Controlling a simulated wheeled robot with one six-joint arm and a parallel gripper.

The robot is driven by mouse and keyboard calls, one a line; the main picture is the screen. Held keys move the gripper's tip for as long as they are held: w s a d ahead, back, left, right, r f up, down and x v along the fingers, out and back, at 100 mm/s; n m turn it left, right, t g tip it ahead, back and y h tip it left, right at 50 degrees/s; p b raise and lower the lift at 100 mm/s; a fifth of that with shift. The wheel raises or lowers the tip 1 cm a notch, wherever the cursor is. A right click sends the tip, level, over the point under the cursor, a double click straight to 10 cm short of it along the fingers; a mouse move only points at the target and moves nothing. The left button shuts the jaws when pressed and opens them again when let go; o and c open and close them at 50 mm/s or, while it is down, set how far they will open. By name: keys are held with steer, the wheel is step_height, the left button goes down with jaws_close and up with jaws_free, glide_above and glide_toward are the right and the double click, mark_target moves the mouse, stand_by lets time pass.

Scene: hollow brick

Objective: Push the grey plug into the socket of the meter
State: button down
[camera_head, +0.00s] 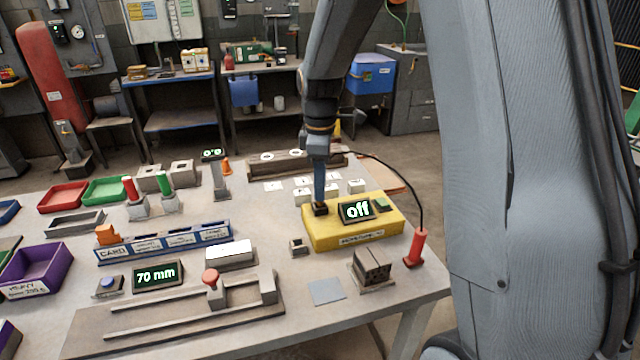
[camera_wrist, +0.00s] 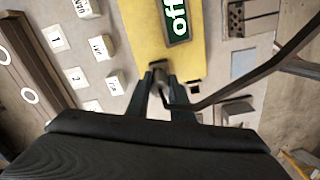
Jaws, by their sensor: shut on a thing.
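The yellow meter (camera_head: 355,232) lies on the table with its display (camera_head: 357,210) reading "off". It also shows in the wrist view (camera_wrist: 188,62). My gripper (camera_head: 320,198) points down over the left end of the meter, right at a dark block (camera_head: 320,209) there, which looks like the socket. In the wrist view my gripper (camera_wrist: 160,76) is shut on the grey plug (camera_wrist: 161,68), mostly hidden between the fingers. A black cable (camera_wrist: 222,97) runs from it to the right. I cannot tell how deep the plug sits in the socket.
A red probe (camera_head: 418,247) stands right of the meter, with the cable arching to it. A hollow brick (camera_head: 371,268) and a small block (camera_head: 298,246) stand in front. Small labelled white blocks (camera_head: 303,197) stand behind. A slider rig (camera_head: 190,310) lies front left.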

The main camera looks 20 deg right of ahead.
steer(key=shift+f, duration=1)
steer(key=c, duration=1.5)
jaws_free()
steer(key=shift+r+b, duration=0.95)
steer(key=shift+r, duration=3)
